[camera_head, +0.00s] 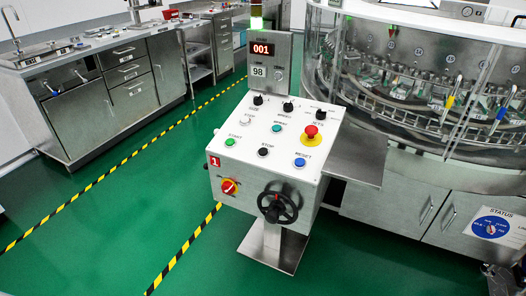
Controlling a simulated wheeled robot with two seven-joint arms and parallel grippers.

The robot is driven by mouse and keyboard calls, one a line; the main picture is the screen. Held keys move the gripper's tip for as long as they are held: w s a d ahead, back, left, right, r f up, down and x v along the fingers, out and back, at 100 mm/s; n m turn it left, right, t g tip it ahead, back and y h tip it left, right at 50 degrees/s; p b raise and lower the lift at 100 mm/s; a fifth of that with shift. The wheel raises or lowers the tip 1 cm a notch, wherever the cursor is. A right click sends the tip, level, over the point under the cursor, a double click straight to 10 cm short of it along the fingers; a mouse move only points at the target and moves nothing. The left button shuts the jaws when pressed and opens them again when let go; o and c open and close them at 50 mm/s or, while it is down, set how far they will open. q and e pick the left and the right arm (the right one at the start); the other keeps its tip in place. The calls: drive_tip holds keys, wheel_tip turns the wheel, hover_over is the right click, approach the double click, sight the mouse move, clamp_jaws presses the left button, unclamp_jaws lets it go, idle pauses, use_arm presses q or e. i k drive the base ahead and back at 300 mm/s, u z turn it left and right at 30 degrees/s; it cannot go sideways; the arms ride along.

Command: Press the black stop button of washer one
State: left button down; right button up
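The control panel (245,170) is a white box on a metal pedestal, with a red tag marked 1 (214,161) on its front left corner. The black stop button (263,152) sits in the front row of its top face, under the STOP label. The green start button (230,142) is to its left and the blue reset button (300,162) is to its right. Nothing covers the stop button. Neither of my grippers can be made out in this view.
A red mushroom button (311,131) stands behind the reset button. The rotary washer (430,110) stands at right. Green floor (100,230) is clear at left.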

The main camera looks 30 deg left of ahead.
sight(262, 151)
drive_tip(key=u, duration=0.3)
drive_tip(key=i, duration=1.25)
drive_tip(key=u, duration=0.9)
